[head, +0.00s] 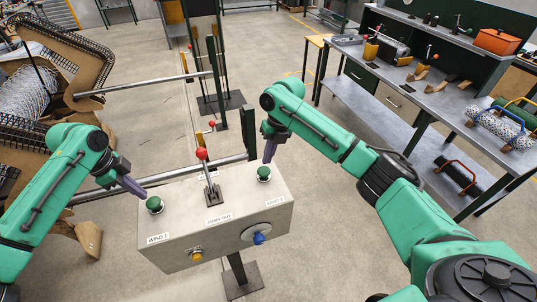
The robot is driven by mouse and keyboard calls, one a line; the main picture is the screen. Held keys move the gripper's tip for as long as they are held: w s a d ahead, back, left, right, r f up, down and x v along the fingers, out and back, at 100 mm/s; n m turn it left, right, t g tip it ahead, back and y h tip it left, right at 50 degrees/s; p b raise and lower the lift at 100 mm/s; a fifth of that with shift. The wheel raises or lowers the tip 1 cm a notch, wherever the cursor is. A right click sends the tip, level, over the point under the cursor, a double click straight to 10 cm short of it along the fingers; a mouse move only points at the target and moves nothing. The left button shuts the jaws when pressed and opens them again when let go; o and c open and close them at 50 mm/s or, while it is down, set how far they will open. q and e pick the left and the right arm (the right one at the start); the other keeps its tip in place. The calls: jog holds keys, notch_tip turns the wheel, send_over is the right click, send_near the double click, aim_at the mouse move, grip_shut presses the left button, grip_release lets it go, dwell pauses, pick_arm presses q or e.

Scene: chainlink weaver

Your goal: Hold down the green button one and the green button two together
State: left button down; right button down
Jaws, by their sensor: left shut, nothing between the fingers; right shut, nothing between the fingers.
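A grey control box on a post carries two green buttons on its top face. Green button one (154,205) is at the left end, by a label that seems to read WIND 1. Green button two (264,174) is at the right end, by a similar label. My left gripper (144,194) is shut and empty, its tip at the upper left edge of button one. My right gripper (267,160) is shut and empty, its tip at the far edge of button two. I cannot tell whether either tip touches or presses its button.
A red-knobbed lever (202,155) stands on the box (235,205) between the buttons. A yellow button (197,256) and a blue knob (258,238) are on the front face. A metal bar runs behind the box. A workbench (425,100) is at right.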

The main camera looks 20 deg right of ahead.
aim_at(149, 202)
pick_arm(q)
jog(key=shift+f, duration=0.25)
jog(key=shift+a+x, duration=0.15)
jog(key=shift+x, duration=0.55)
jog(key=shift+a+x, duration=0.2)
jog(key=shift+x, duration=0.5)
jog(key=shift+f, duration=0.1)
pick_arm(e)
jog(key=shift+f, duration=0.15)
jog(key=shift+d+x, duration=0.2)
jog(key=shift+x, duration=0.6)
jog(key=shift+d+x, duration=0.2)
jog(key=shift+x, duration=0.55)
jog(key=shift+f, duration=0.1)
dwell(2.0)
pick_arm(q)
jog(key=d+v, duration=0.2)
jog(key=v, duration=0.7)
jog(key=shift+r, duration=0.25)
